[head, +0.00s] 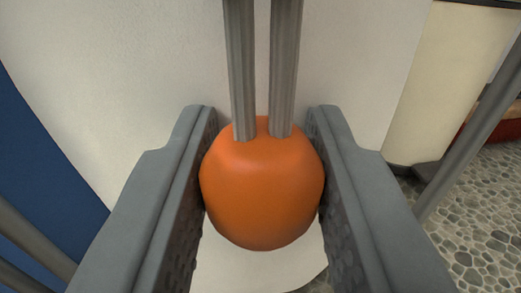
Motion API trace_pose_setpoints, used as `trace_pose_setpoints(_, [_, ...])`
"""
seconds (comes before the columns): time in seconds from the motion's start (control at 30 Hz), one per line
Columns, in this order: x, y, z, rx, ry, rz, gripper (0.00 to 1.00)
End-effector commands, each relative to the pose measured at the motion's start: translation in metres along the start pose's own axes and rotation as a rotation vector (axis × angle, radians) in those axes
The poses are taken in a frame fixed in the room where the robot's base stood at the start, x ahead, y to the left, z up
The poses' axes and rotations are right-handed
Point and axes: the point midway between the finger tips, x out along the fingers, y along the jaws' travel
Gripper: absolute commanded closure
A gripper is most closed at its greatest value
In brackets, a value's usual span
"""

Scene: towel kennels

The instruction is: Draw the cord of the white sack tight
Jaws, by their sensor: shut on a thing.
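My gripper (264,185) is shut on an orange toggle (262,195), with one grey jaw pressed to each side of it. Two grey cords (241,70) run side by side from the top of the toggle up out of the picture. Behind them is a broad off-white surface (150,70), which looks like the white sack. Its mouth and full outline are out of view, so I cannot tell how tight the cord is.
A blue surface (35,160) stands at the left edge. Grey bars cross the lower left and the right (470,130). A cream panel (425,80) stands at the right, above a pebbled floor (470,220).

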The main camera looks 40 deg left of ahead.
Motion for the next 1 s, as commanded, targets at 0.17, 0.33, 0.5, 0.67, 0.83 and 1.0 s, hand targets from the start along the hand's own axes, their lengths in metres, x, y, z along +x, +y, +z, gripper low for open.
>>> trace_pose_setpoints(0.17, [0.0, 0.0, 0.004, 0.0, -0.004, 0.001, 1.0])
trace_pose_setpoints(0.33, [-0.001, 0.0, 0.005, 0.001, -0.006, 0.002, 1.0])
trace_pose_setpoints(0.5, [-0.001, 0.0, 0.005, 0.001, -0.005, 0.001, 0.5])
trace_pose_setpoints(0.67, [0.0, 0.0, 0.004, 0.001, -0.004, 0.001, 0.5])
trace_pose_setpoints(0.83, [-0.005, 0.0, 0.004, 0.001, -0.004, 0.002, 0.5])
trace_pose_setpoints(1.0, [-0.025, 0.001, 0.004, 0.0, -0.004, 0.004, 0.5])
